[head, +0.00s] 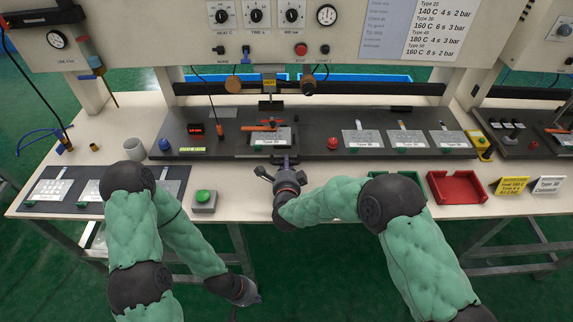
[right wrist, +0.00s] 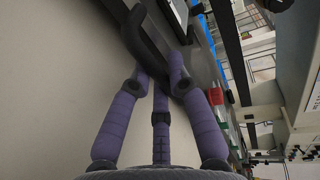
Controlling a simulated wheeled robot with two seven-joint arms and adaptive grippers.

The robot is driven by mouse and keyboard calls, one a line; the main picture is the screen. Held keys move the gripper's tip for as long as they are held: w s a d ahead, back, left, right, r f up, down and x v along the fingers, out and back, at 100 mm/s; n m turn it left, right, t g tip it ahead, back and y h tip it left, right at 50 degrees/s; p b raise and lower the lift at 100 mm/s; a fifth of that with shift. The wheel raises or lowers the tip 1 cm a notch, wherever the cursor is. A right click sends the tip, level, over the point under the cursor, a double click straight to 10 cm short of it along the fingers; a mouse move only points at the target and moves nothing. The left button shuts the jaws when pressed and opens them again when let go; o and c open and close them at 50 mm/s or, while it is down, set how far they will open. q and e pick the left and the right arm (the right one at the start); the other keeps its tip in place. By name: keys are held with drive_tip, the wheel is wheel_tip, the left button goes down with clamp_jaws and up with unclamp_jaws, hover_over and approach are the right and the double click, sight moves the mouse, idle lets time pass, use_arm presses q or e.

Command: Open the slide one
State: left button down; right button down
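The middle station has a long dark bed (head: 321,147) with a film plate labelled Type 20 (head: 270,142) on it, below the press. My right gripper (head: 286,163) is at the bed's front edge, just in front of this plate. In the right wrist view its purple fingers (right wrist: 163,72) reach to a dark curved handle (right wrist: 150,42). They look to touch it, but whether they are closed around it is unclear. My left gripper (head: 242,302) hangs low in front of the table, away from the bed; its fingers are too small to read.
More film plates (head: 362,138) lie on the bed's right part. A green button box (head: 204,200) and a red tray (head: 457,186) stand along the front edge. The press panel (head: 260,42) overhangs the back.

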drive_tip(key=v, duration=0.3)
drive_tip(key=f+v, duration=0.1)
drive_tip(key=v, duration=0.2)
drive_tip(key=f+v, duration=0.1)
drive_tip(key=v, duration=0.2)
drive_tip(key=shift+s+r+p, duration=0.1)
drive_tip(key=shift+s+p, duration=0.25)
drive_tip(key=shift+s, duration=0.05)
drive_tip(key=c, duration=1.2)
unclamp_jaws()
drive_tip(key=shift+o, duration=0.2)
drive_tip(key=v, duration=1.2)
